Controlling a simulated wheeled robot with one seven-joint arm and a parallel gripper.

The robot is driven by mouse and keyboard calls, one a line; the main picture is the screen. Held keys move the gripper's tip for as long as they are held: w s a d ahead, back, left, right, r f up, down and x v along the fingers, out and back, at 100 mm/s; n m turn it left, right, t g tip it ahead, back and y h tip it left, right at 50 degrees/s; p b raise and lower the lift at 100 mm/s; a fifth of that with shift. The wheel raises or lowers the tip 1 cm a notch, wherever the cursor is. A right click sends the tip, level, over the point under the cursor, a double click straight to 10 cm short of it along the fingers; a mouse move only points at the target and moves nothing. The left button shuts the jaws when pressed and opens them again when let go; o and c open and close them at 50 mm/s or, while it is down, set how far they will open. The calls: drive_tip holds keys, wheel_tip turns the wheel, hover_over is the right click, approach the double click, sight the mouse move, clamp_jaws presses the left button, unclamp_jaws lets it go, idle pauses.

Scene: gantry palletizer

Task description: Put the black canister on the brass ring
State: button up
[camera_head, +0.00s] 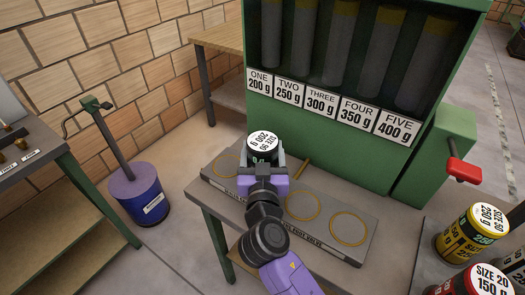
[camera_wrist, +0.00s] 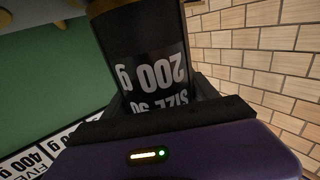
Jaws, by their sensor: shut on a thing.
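The black canister (camera_head: 263,146) has a white top label reading 200 g and is between the jaws of my gripper (camera_head: 264,161). In the wrist view the canister (camera_wrist: 140,45) fills the upper middle, with a dark side label reading 200 g and SIZE 90. My gripper is shut on it. Flat brass rings lie on a grey plate (camera_head: 335,249) on the bench: one at the left (camera_head: 226,161), one in the middle (camera_head: 302,206) and one at the right (camera_head: 350,228). The canister and gripper hide part of the plate. I cannot tell the canister's height above it.
A green rack (camera_head: 330,150) with dark tubes labelled ONE to FIVE stands behind the bench. A red handle (camera_head: 464,170) sticks out at its right. A yellow canister (camera_head: 470,232) and a red canister (camera_head: 478,283) stand at the right. A purple drum (camera_head: 137,195) stands left.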

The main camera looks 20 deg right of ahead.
drive_tip(key=shift+f, duration=0.25)
drive_tip(key=o, duration=1.9)
drive_tip(key=shift+r, duration=0.15)
drive_tip(key=b+v, duration=0.3)
drive_tip(key=v, duration=0.9)
drive_tip(key=shift+a, duration=0.1)
